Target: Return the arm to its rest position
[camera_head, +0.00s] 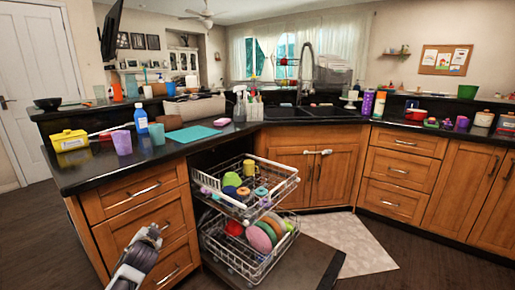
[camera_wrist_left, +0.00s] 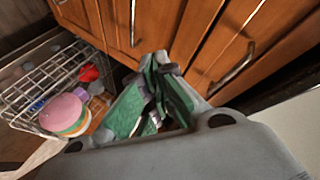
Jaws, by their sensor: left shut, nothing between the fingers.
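My left gripper (camera_head: 151,233) is at the lower left in the head view, in front of the wooden drawers (camera_head: 150,205) left of the open dishwasher. In the left wrist view, its green-padded fingers (camera_wrist_left: 160,62) come together at the tips, shut with nothing between them. Cabinet fronts (camera_wrist_left: 190,30) lie beyond the fingers. My right gripper is not in view.
The dishwasher's upper rack (camera_head: 247,205) and lower rack (camera_head: 250,262) are pulled out, holding colourful dishes. Its open door (camera_head: 315,262) lies low at the front. The counter (camera_head: 85,175) carries a purple cup (camera_head: 122,142) and a blue bottle (camera_head: 141,119). Floor at right is clear.

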